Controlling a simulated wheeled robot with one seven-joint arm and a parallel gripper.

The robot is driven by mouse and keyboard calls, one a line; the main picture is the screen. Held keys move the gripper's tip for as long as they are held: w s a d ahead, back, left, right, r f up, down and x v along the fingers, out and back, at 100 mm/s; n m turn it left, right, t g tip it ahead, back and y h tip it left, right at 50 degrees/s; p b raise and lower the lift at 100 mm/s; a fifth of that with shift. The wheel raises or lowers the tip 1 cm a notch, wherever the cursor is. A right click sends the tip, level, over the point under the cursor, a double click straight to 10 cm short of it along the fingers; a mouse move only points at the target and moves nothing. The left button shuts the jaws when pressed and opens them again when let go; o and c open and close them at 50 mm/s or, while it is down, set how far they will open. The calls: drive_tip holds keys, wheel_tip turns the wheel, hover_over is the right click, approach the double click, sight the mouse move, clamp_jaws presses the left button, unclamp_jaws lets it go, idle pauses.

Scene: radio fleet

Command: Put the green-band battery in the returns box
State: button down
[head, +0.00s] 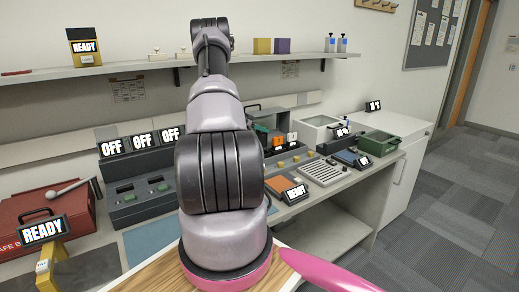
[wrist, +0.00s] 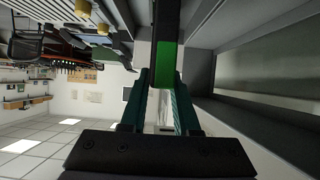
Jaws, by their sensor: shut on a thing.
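In the wrist view my gripper (wrist: 161,80) has its two teal fingers closed on a dark battery with a bright green band (wrist: 166,62). The battery points away from the fingers, and its far end runs out of the top of the picture. In the head view my arm covers the middle, and I cannot make out the battery there. A green open box (head: 380,146) stands at the right end of the bench, and a pale open bin (head: 319,131) stands left of it. Their labels are too small to read, so I cannot tell which is the returns box.
Consoles marked OFF (head: 142,190) stand left of my arm. A red case (head: 45,219) and a READY unit (head: 42,230) are at the far left. An orange READY unit (head: 287,190) and a slotted tray (head: 323,172) lie to the right. A shelf (head: 130,68) runs above.

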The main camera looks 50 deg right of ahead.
sight(262, 141)
drive_tip(key=shift+f, duration=3.15)
drive_tip(key=shift+f, duration=0.1)
drive_tip(key=c, duration=0.6)
unclamp_jaws()
drive_tip(key=shift+c, duration=0.2)
drive_tip(key=v, duration=1.2)
